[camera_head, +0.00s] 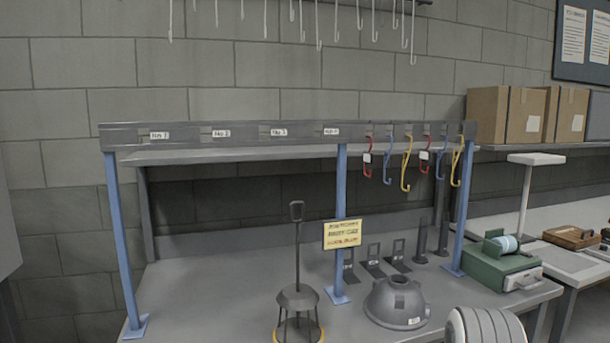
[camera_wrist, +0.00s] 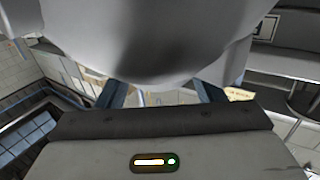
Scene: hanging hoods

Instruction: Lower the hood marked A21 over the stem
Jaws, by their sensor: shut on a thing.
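My gripper (camera_wrist: 161,94) is at the lower middle of the wrist view, its two fingers shut on a large smooth grey rounded body (camera_wrist: 150,45). That body fills the top of the wrist view; its marking does not show, so I cannot tell whether it is hood A21. In the head view, a dark upright rod (camera_head: 297,245) with a loop at its top rises from a dark cap on legs (camera_head: 297,298), inside a yellow ring on the bench. A grey dome-shaped hood (camera_head: 396,304) with an open top sits to its right; its label is too small to read.
A grey rail (camera_head: 240,133) on blue posts (camera_head: 341,220) spans the bench, with coloured hooks (camera_head: 405,172) at right. A yellow sign (camera_head: 342,234) hangs at the middle post. Dark brackets (camera_head: 373,262) stand behind the hood. A green device (camera_head: 500,265) is at right. The left bench is clear.

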